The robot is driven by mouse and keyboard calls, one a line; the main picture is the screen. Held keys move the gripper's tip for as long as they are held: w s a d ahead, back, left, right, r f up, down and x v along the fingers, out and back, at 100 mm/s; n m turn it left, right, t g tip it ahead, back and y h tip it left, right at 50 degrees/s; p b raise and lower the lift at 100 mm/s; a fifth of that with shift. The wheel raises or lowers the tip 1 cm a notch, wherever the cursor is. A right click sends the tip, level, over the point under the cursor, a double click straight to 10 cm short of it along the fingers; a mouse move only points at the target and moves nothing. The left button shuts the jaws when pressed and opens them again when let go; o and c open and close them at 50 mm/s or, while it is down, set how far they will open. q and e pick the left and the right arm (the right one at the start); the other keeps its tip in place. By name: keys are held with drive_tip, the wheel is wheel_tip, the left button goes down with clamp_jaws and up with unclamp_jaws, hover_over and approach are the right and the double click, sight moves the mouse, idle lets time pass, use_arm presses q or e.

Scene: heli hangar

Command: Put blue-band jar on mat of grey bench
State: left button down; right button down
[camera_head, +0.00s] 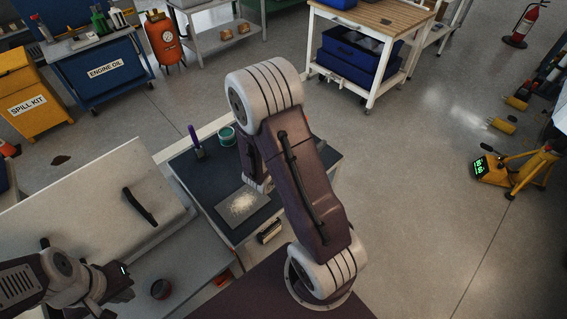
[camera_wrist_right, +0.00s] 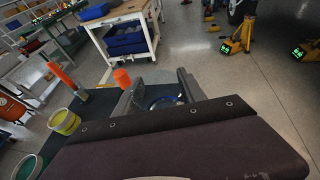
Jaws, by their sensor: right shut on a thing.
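My right gripper (camera_wrist_right: 160,92) is shut on a jar with a blue band (camera_wrist_right: 163,101), which is mostly hidden behind the wrist in the right wrist view. In the head view my right arm covers the jar, and part of that gripper (camera_head: 258,184) shows over the dark bench top (camera_head: 205,176). A grey square like a mat (camera_head: 262,214), with a white speckled patch, lies on that top just below the gripper. I cannot tell the jar's height above the bench. My left gripper (camera_head: 121,281) is at the lower left, apart from the jar; its opening is unclear.
A teal-banded jar (camera_head: 227,136) and a purple-handled tool (camera_head: 196,141) stand at the bench's far side. A yellow-banded jar (camera_wrist_right: 64,122) shows in the wrist view. A pale panel with a dark handle (camera_head: 139,206) lies left. A small dark round thing (camera_head: 161,289) is near my left gripper.

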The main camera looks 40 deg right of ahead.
drive_tip(key=shift+w+a+f+p, duration=0.4)
drive_tip(key=shift+w, duration=0.2)
drive_tip(key=w+a+f, duration=0.1)
drive_tip(key=w, duration=0.1)
drive_tip(key=w+a+f, duration=0.3)
drive_tip(key=w, duration=0.1)
drive_tip(key=shift+w+a+f, duration=0.15)
drive_tip(key=shift+w+f, duration=0.25)
wheel_tip(320, 180, down, 4)
drive_tip(key=shift+r+b, duration=0.15)
drive_tip(key=shift+b, duration=0.35)
drive_tip(key=shift+f, duration=0.2)
use_arm(q)
drive_tip(key=shift+f, duration=0.75)
use_arm(e)
drive_tip(key=shift+f, duration=0.15)
drive_tip(key=c, duration=0.9)
unclamp_jaws()
drive_tip(key=shift+c, duration=0.2)
use_arm(q)
drive_tip(key=shift+f, duration=0.15)
